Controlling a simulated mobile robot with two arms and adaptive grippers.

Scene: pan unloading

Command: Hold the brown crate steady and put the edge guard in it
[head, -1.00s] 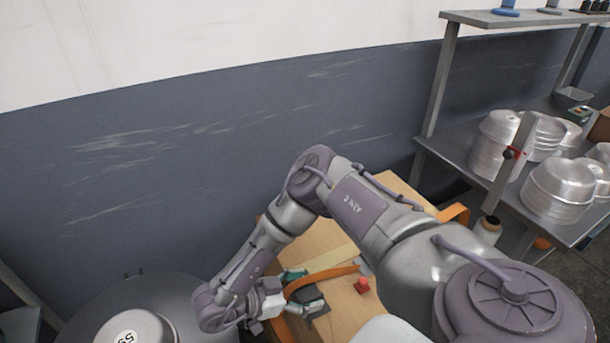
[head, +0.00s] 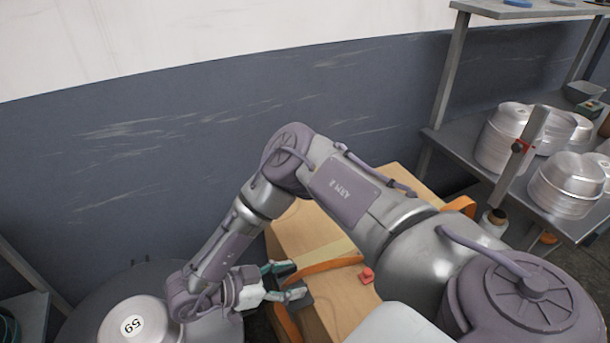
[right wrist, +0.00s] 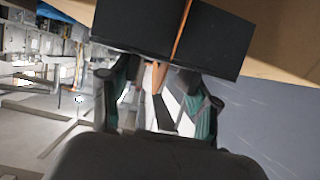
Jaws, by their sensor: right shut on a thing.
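My right gripper (head: 287,281) reaches over the left edge of a light wooden load (head: 320,235). Its teal-tipped fingers are shut on a dark edge guard (head: 305,300), partly hidden by the fingers. In the right wrist view the edge guard (right wrist: 125,28) is a wide black piece in front of the fingers (right wrist: 160,90), with an orange strap (right wrist: 183,25) running across it. Whether the strap touches it I cannot tell. A brown thing (head: 605,126) is cut off at the right edge of the head view; I cannot tell if it is the crate. My left gripper is out of view.
A red piece (head: 367,276) lies on the wood beside the orange strap (head: 325,266). A round silver pan marked 59 (head: 132,312) stands at lower left. A metal shelf (head: 455,150) at right holds stacked pans (head: 508,140). A grey wall (head: 130,190) stands close behind.

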